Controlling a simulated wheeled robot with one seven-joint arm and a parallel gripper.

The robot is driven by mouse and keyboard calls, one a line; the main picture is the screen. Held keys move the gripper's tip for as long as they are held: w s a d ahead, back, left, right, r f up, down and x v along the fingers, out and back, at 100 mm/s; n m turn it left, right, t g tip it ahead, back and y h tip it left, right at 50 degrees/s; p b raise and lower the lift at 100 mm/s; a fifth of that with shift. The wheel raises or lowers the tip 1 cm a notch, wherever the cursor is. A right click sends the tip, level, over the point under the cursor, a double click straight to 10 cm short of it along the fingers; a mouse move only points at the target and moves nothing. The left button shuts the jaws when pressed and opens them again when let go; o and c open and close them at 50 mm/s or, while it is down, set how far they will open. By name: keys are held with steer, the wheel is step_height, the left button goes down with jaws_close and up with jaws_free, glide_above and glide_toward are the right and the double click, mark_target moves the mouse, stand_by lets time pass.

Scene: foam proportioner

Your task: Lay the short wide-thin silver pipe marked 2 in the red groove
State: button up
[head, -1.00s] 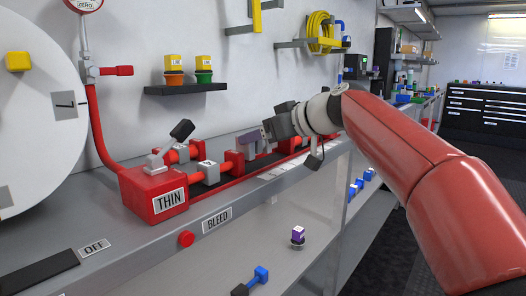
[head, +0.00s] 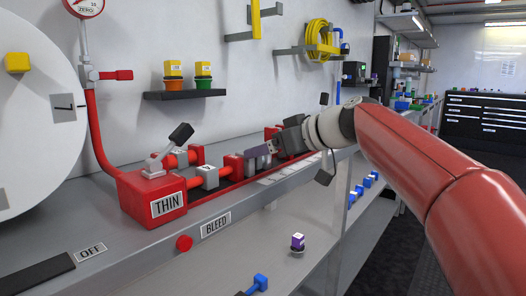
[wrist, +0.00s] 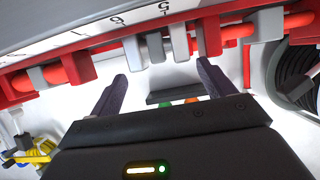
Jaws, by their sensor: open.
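The red groove (head: 232,186) runs along the bench by the wall, behind the red THIN block, and holds red pipe pieces and a silver piece (head: 208,177) whose mark I cannot read. My gripper (head: 256,156) is low over the groove, farther along. In the wrist view its dark fingers (wrist: 160,72) are open, pointing at the groove. A silver flanged pipe (wrist: 156,48) lies between or just beyond the fingertips, beside a red flange. Its number does not show, and contact with the fingers is unclear. In the head view, my gripper hides this spot.
The THIN block (head: 152,200) with its lever stands at the groove's near end. A wall shelf (head: 185,95) with two capped pots is above. A purple-topped piece (head: 297,242) and blue pieces (head: 260,282) lie on the lower shelf. The bench front is mostly clear.

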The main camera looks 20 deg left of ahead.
steer(key=v, duration=0.9)
steer(key=shift+s+d, duration=0.15)
steer(key=shift+d, duration=0.05)
steer(key=s+d+f+m+h, duration=0.4)
steer(key=s+d+f, duration=0.4)
steer(key=f, duration=0.2)
steer(key=s+d+f+m+h, duration=0.4)
steer(key=s+d+f, duration=0.4)
steer(key=f, duration=0.3)
steer(key=s+d+f+m+h, duration=0.4)
steer(key=s+d+f, duration=0.4)
steer(key=f, duration=0.3)
steer(key=shift+f+m+t+h, duration=0.25)
steer(key=shift+m+t+h, duration=0.05)
steer(key=shift+m, duration=0.5)
